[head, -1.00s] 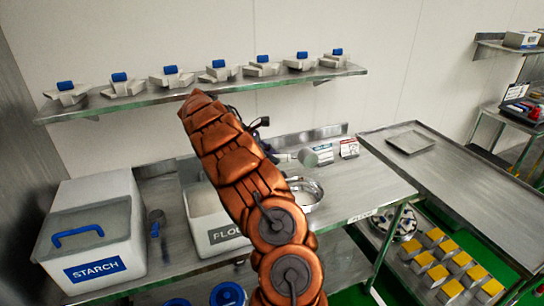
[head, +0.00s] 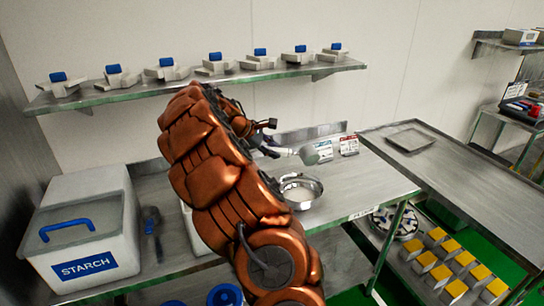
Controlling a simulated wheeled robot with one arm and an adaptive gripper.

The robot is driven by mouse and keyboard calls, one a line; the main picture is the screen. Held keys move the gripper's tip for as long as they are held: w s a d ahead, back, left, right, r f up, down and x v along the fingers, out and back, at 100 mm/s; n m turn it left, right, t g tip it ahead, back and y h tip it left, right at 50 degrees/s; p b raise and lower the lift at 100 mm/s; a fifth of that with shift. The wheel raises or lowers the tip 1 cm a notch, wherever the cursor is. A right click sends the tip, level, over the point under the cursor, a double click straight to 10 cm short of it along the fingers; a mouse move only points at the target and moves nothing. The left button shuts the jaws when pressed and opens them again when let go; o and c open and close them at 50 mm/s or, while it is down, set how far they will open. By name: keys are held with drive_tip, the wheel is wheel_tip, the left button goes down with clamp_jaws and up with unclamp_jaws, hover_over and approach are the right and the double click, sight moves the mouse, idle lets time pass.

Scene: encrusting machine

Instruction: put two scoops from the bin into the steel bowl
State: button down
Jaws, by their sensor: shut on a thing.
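My gripper (head: 268,140) is in the middle of the head view, partly hidden behind my own copper arm. It is shut on a scoop (head: 310,155), whose rounded grey head points right. The scoop is held above and behind the steel bowl in the picture, apart from it. The steel bowl (head: 304,206) stands on the steel table, with a pale inside; I cannot tell how much it holds. The flour bin (head: 187,228) is white and almost wholly hidden behind my arm. Whether the scoop holds anything is not clear.
A lidded starch bin (head: 110,235) stands at the left, with a dark scoop (head: 152,222) beside it. Two small signs (head: 348,146) stand behind the bowl. A wall shelf (head: 210,76) with several blue-knobbed parts runs above. The right table (head: 460,190) is mostly clear.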

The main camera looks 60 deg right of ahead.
sight(284, 151)
drive_tip(key=shift+s+a+r+m+t+h+b, duration=0.3)
drive_tip(key=shift+s+m+t+h+b, duration=0.4)
drive_tip(key=shift+b, duration=2.3)
drive_tip(key=shift+s+a+r+m+t+h+b, duration=0.2)
drive_tip(key=shift+s+a+m+t+h+b, duration=0.5)
drive_tip(key=shift+b, duration=2.3)
drive_tip(key=m+t+h+b, duration=0.1)
drive_tip(key=b, duration=0.2)
drive_tip(key=t+h+b, duration=0.1)
drive_tip(key=t+b, duration=0.1)
drive_tip(key=b, duration=0.2)
drive_tip(key=shift+s+a+r+m+h, duration=0.1)
drive_tip(key=shift+s+a+m+h, duration=0.05)
drive_tip(key=shift+s+m+h, duration=0.25)
drive_tip(key=m+h+b, duration=0.1)
drive_tip(key=b, duration=0.2)
drive_tip(key=m+t+h+b, duration=0.1)
drive_tip(key=b, duration=0.2)
drive_tip(key=shift+s+a+b, duration=0.3)
drive_tip(key=shift+s, duration=0.1)
drive_tip(key=shift+b, duration=0.3)
drive_tip(key=shift+h, duration=0.3)
drive_tip(key=shift+r+p, duration=2.2)
drive_tip(key=shift+r, duration=0.5)
